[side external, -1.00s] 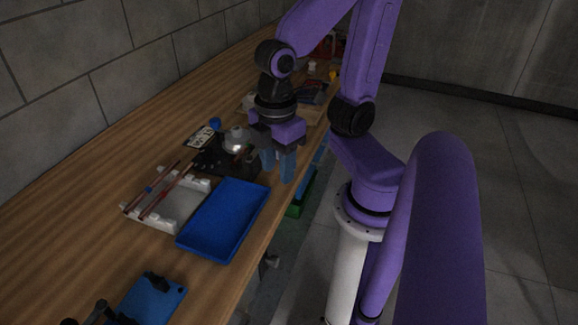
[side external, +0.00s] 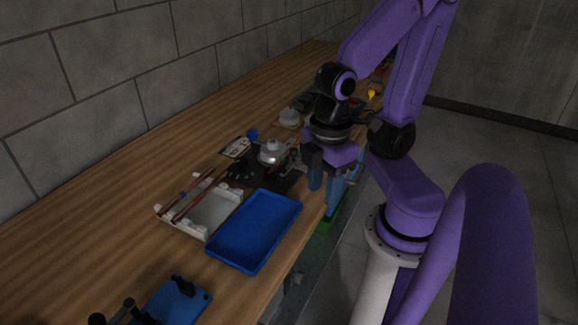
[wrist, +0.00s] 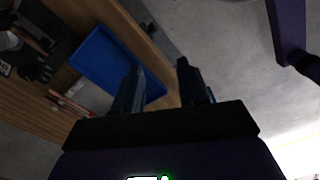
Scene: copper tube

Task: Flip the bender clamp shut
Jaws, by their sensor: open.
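The bender, with a silver round head (side external: 272,152) on a black base plate (side external: 246,176), stands on the bench behind the blue tray. A grey metal arm or clamp part (side external: 292,162) sits at its right; its exact position is too dark to tell. In the wrist view the bender (wrist: 32,62) shows at the left edge, partly cut off. My gripper (side external: 325,188) is right of the bender near the bench's front edge, pointing down, apart from it. In the wrist view its blue fingers (wrist: 160,70) are spread, with nothing between them.
A blue tray (side external: 254,232) lies in front of the bender. Left of it a white rack (side external: 205,218) holds copper tubes (side external: 193,195). A blue plate with black fittings (side external: 178,300) is nearer. A blue knob (side external: 252,134) and a card (side external: 236,148) lie behind the bender.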

